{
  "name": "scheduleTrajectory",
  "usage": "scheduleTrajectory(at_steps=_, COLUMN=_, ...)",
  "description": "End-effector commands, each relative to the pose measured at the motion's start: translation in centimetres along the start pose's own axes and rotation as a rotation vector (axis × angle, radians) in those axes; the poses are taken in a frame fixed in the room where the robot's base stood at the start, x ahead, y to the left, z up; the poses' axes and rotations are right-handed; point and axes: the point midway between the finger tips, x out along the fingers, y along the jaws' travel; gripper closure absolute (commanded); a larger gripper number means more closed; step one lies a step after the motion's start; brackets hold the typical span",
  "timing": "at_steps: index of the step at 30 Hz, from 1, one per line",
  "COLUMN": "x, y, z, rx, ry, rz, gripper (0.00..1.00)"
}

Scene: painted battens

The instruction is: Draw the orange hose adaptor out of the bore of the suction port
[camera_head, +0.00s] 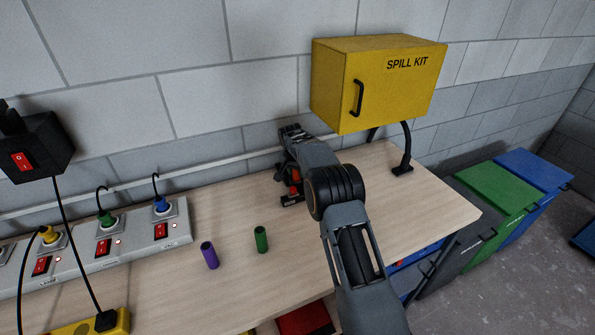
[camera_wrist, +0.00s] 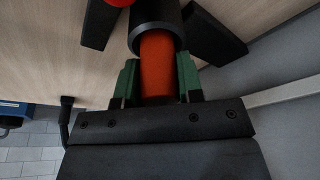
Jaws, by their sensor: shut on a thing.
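The orange hose adaptor (camera_wrist: 157,68) shows in the wrist view as a smooth orange cylinder. Its far end is inside the round black mouth of the suction port (camera_wrist: 156,37); how deep it sits is hidden. My gripper (camera_wrist: 156,82) is shut on the adaptor, with a green-edged finger on either side of it. The port has dark feet spread on the bench. In the head view my arm covers most of the port and gripper near the wall; only dark and red parts show there, and I cannot tell them apart.
The wooden bench (camera_head: 216,287) carries a purple cylinder (camera_head: 209,255) and a green cylinder (camera_head: 261,239). A power strip (camera_head: 138,243) with plugs lies at left. A yellow spill kit cabinet (camera_head: 383,84) hangs above right. A bent black stand (camera_head: 406,148) is right of my arm.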

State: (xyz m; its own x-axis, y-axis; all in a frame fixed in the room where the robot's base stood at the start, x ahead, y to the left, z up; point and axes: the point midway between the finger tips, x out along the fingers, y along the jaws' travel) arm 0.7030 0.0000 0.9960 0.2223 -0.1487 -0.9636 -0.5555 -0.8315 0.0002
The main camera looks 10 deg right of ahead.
Motion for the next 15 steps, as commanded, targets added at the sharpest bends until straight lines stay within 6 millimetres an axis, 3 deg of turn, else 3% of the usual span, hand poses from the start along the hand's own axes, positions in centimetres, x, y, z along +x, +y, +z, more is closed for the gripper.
scheduleTrajectory(at_steps=15, x=-0.96, y=-0.01, z=-0.28, rx=0.0, ry=0.001, rz=0.0, gripper=0.9)
